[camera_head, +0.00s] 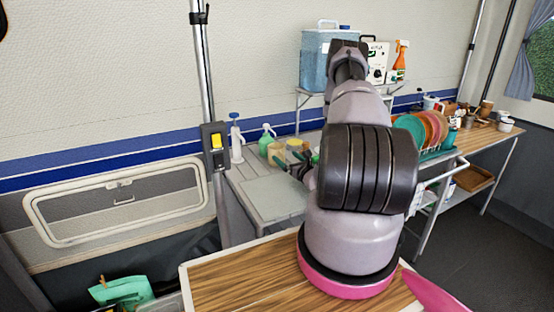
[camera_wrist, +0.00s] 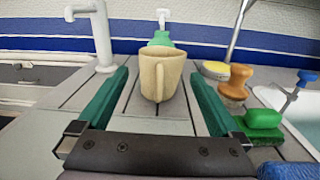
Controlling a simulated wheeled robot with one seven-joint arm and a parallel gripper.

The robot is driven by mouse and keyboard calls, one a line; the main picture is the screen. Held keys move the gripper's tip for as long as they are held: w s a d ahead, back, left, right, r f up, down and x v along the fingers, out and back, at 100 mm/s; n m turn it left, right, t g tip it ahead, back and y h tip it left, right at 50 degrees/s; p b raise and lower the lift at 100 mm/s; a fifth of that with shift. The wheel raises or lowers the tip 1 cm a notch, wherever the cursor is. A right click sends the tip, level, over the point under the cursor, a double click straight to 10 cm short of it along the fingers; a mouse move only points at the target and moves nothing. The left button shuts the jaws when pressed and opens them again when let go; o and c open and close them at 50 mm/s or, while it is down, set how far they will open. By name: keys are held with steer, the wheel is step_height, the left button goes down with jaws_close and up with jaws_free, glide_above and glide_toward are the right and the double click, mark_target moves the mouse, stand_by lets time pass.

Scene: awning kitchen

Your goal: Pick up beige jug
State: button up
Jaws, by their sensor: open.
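The beige jug (camera_wrist: 158,76) stands upright on the grey counter in the wrist view, its handle turned toward the camera. My gripper (camera_wrist: 160,82) is open, with one green finger to the left of the jug and one to the right. The jug is ahead of the gripper's dark palm, and nothing is held. In the head view the jug (camera_head: 276,153) shows small on the counter, just left of my gripper (camera_head: 297,168). My arm hides much of the counter there.
A green bottle (camera_wrist: 160,38) stands behind the jug. A white pump bottle (camera_wrist: 98,32) is at left. At right are a yellow-topped round thing (camera_wrist: 215,70), a wooden-handled brush (camera_wrist: 236,82), a green sponge (camera_wrist: 263,119) and a sink (camera_wrist: 301,112). Bare counter (camera_head: 275,198) lies in front.

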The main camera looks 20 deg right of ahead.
mark_target(280, 152)
steer(key=w, duration=0.8)
steer(key=shift+w+a+f, duration=0.2)
steer(key=shift+w+a, duration=0.1)
steer(key=shift+a, duration=0.05)
steer(key=c, duration=1.2)
steer(key=shift+r, duration=0.2)
steer(key=shift+r, duration=1.5)
steer(key=s, duration=0.6)
steer(key=s+d, duration=0.1)
steer(key=s, duration=1.1)
steer(key=shift+d, duration=0.15)
